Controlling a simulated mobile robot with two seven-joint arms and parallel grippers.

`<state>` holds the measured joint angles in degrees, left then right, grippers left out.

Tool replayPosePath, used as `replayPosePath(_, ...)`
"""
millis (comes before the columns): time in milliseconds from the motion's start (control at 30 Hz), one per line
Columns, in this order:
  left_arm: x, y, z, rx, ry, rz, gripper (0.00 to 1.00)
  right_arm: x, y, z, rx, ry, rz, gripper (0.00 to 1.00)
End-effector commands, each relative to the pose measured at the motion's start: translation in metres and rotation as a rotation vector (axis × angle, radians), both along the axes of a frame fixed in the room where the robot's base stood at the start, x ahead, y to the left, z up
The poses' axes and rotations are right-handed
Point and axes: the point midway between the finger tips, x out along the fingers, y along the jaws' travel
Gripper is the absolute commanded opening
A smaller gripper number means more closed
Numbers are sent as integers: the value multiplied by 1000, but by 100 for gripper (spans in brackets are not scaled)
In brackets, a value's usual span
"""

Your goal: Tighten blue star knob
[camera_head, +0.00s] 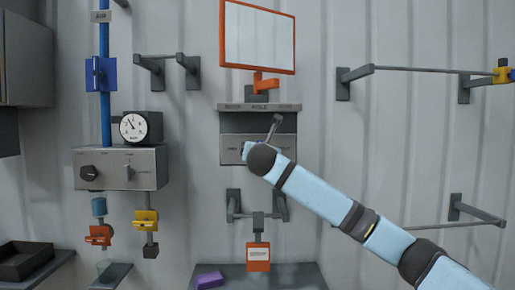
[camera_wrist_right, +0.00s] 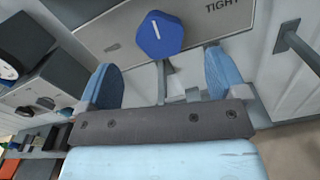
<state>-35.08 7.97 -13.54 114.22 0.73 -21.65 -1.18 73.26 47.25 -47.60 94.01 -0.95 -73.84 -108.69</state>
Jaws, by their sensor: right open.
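The blue star knob (camera_wrist_right: 161,38) shows in the right wrist view, mounted on a grey panel, with a white line mark on its face. The lettering "TIGHT" stands to its right on the panel. My right gripper (camera_wrist_right: 163,78) is open, its two blue fingers apart below the knob, one to either side. Nothing shows between the fingertips, and I cannot tell how far off the knob is. In the head view my right arm reaches in front of the grey panel (camera_head: 231,125) and hides the knob. My left gripper is not in view.
A framed screen (camera_head: 258,36) hangs above the panel on an orange bracket. A grey box (camera_head: 121,168) with a dial gauge (camera_head: 141,127) is at the left. Rail hooks (camera_head: 343,82) stick out at the right. A purple block (camera_head: 209,280) lies on the shelf below.

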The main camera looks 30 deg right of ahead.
Motion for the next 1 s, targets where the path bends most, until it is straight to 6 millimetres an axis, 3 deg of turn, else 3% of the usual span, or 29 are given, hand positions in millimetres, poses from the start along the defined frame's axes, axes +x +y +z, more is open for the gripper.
replayPosePath(200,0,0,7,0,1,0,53,38,-23,2,1,0,-2,91)
replayPosePath(400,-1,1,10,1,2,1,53,59,-36,1,2,-1,0,91)
replayPosePath(800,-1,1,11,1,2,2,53,65,-40,0,1,-2,1,91)
replayPosePath(1000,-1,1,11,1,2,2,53,65,-40,0,1,-2,1,45)
